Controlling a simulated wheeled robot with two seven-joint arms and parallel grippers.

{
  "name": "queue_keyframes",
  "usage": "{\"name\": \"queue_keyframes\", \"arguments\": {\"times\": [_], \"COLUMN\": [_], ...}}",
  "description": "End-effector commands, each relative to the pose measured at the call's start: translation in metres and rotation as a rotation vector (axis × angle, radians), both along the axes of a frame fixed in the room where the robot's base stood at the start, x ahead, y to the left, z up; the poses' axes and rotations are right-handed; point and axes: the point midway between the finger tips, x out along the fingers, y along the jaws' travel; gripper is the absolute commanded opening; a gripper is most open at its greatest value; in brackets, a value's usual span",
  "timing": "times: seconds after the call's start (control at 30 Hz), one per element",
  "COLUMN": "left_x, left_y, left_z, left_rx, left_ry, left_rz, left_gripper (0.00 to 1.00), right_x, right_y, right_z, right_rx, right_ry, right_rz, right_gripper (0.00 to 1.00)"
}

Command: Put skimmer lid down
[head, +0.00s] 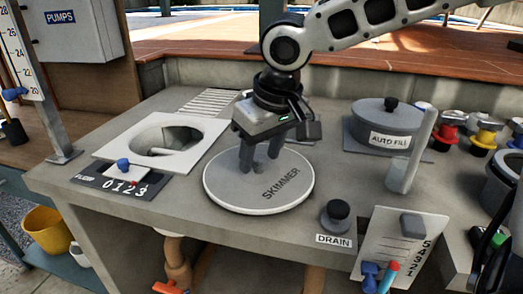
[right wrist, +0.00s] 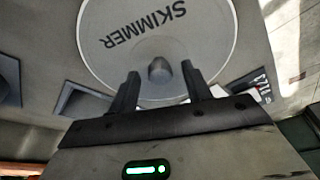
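The skimmer lid (head: 225,190) is a round grey disc marked SKIMMER, lying flat on the stone counter right of the square white frame with a round opening (head: 165,140). In the right wrist view the lid (right wrist: 110,60) has a small dark knob (right wrist: 158,68) near its edge nearest my gripper. My right gripper (head: 260,165) points down over the lid, with its fingertips close to its surface. In the wrist view its fingers (right wrist: 162,80) stand apart, one either side of the knob, with gaps showing. The knob is hidden by the fingers in the head view.
A flow counter plate (head: 115,186) sits in front of the opening. The auto fill pot (head: 385,125) and a clear cylinder (head: 408,165) stand right of the lid. A drain knob (head: 338,216) and a sloped scale panel (head: 400,240) are at front right.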

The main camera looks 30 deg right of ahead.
Motion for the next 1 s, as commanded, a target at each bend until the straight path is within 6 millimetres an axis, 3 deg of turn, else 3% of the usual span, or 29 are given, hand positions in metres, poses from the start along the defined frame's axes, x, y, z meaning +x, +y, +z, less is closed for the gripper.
{"name": "queue_keyframes", "arguments": {"times": [0.37,0.8,1.0], "left_x": [0.000,0.002,0.003], "left_y": [0.000,0.001,0.001], "left_z": [-0.001,0.013,0.014], "left_rx": [0.003,-0.002,-0.005], "left_ry": [0.009,0.026,0.031], "left_rz": [0.000,0.010,0.014], "left_gripper": [0.36,0.36,0.36], "right_x": [-0.001,-0.024,-0.030], "right_y": [0.000,-0.003,-0.004], "right_z": [0.010,0.094,0.115], "right_rx": [0.002,0.002,0.001], "right_ry": [-0.003,-0.004,-0.002], "right_rz": [-0.001,-0.001,-0.002], "right_gripper": [0.48,0.48,0.48]}}
